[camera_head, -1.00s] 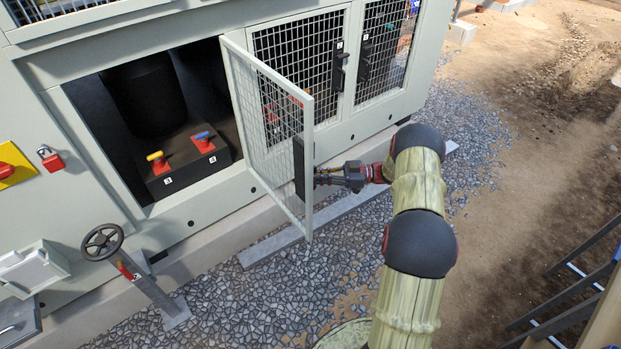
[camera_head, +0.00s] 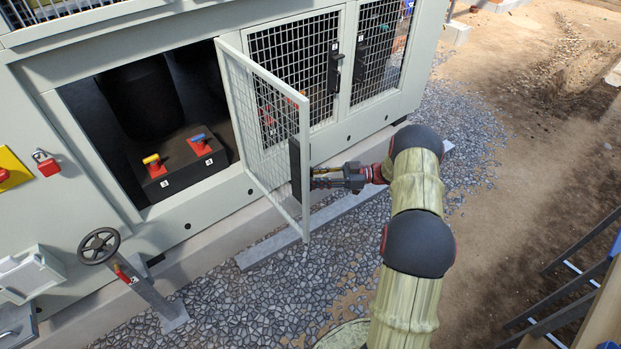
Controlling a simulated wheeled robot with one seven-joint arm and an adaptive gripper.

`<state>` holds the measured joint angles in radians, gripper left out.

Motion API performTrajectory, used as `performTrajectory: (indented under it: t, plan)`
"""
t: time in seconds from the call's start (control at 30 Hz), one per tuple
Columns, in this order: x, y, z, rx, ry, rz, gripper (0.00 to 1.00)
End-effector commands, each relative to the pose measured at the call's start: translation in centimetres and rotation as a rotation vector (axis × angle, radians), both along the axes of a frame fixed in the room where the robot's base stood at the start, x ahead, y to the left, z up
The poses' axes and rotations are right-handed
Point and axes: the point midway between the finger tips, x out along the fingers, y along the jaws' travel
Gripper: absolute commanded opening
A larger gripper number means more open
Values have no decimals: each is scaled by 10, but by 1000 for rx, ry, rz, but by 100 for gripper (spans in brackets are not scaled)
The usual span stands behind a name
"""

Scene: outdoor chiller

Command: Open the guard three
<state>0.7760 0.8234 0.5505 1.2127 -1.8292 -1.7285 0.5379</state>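A mesh guard door (camera_head: 262,110) with a pale frame stands swung wide out from the chiller cabinet, hinged on the right side of its opening. The opening behind it shows a black box (camera_head: 180,163) with a yellow-handled and a blue-handled red valve, labelled 3 and 4. My gripper (camera_head: 318,177) is at the outer edge of the door, by the black handle plate (camera_head: 295,168) on it. The fingertips are partly hidden by the door edge and plate, so I cannot tell whether they are shut on the handle.
Two closed mesh guards (camera_head: 294,62) with black handles lie to the right. A handwheel on a post (camera_head: 100,245) stands at the lower left. A red padlock (camera_head: 47,164) hangs on the cabinet. Gravel (camera_head: 265,295) lies in front; blue-railed steps (camera_head: 575,285) are at the lower right.

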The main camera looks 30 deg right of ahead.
Motion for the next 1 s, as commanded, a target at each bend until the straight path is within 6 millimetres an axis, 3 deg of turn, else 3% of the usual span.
performTrajectory:
  t: [0.3, 0.5, 0.7, 1.0]
  plan:
    - [-29, -57, -1, -1, 0, -5, 27]
    - [-44, -85, -2, 0, 1, -4, 27]
    - [-50, -97, -1, 0, 1, -1, 27]
    - [-51, -98, -1, 0, 2, -1, 27]
